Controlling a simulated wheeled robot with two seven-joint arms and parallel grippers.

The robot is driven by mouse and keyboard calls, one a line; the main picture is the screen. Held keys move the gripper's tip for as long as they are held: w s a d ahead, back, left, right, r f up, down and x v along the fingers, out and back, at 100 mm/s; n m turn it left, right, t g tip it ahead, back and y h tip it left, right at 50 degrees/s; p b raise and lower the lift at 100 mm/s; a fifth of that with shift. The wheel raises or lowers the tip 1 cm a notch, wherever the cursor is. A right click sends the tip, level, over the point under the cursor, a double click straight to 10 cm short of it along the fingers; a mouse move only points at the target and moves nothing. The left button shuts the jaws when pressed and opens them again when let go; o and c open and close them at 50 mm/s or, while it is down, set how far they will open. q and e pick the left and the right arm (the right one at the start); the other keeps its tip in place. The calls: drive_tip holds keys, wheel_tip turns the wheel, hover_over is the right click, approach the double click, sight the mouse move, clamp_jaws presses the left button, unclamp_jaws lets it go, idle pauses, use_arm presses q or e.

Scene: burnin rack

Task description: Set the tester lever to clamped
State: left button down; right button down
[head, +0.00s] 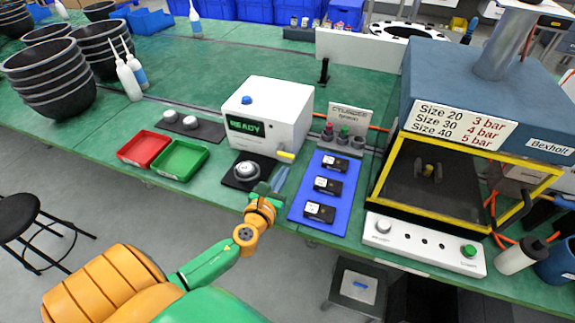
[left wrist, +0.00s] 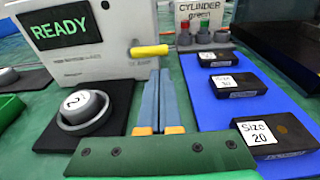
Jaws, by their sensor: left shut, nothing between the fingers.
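The tester (head: 268,113) is a white box with a green READY screen, a blue button on top and a lever (head: 285,156) with a yellow handle low on its front. In the left wrist view the lever (left wrist: 150,50) lies about level, its handle pointing right. My left gripper (head: 280,175) is in front of the tester, just below the lever. Its two blue-grey fingers (left wrist: 160,75) are together and empty, their tips close under the yellow handle; I cannot tell whether they touch it. My right gripper is not in view.
A black pad with a round grey piece (left wrist: 84,103) in a ring lies left of the fingers. A blue mat (head: 300,206) with black blocks lies right. Red (head: 143,147) and green (head: 180,158) trays stand left; a yellow-framed press (head: 440,165) stands further right.

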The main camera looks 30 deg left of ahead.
sight(285, 154)
use_arm(q)
drive_tip(key=shift+x, duration=1.85)
drive_tip(key=shift+r+n, duration=0.4)
drive_tip(key=shift+n, duration=0.6)
drive_tip(key=shift+d+r+n, duration=0.15)
drive_tip(key=shift+r+n, duration=0.25)
drive_tip(key=shift+n, duration=0.6)
drive_tip(key=r+n, duration=0.1)
drive_tip(key=n, duration=0.1)
drive_tip(key=r+n+h, duration=0.1)
drive_tip(key=n, duration=0.1)
drive_tip(key=shift+n+t+b, duration=0.3)
drive_tip(key=shift+t+b, duration=0.05)
drive_tip(key=shift+t, duration=0.05)
drive_tip(key=n, duration=0.2)
drive_tip(key=a+r+n, duration=0.1)
drive_tip(key=n, duration=0.1)
drive_tip(key=shift+s+r+t+h, duration=0.1)
drive_tip(key=shift+s+t+h, duration=0.05)
drive_tip(key=shift+t+h, duration=0.2)
drive_tip(key=shift+s+a+r+n+t, duration=0.15)
drive_tip(key=shift+a+r+n, duration=0.15)
drive_tip(key=shift+n, duration=0.7)
drive_tip(key=shift+w+a+r+n+t, duration=0.15)
drive_tip(key=shift+a+n, duration=0.15)
drive_tip(key=shift+n, duration=0.7)
drive_tip(key=shift+s, duration=0.15)
drive_tip(key=shift+a, duration=0.1)
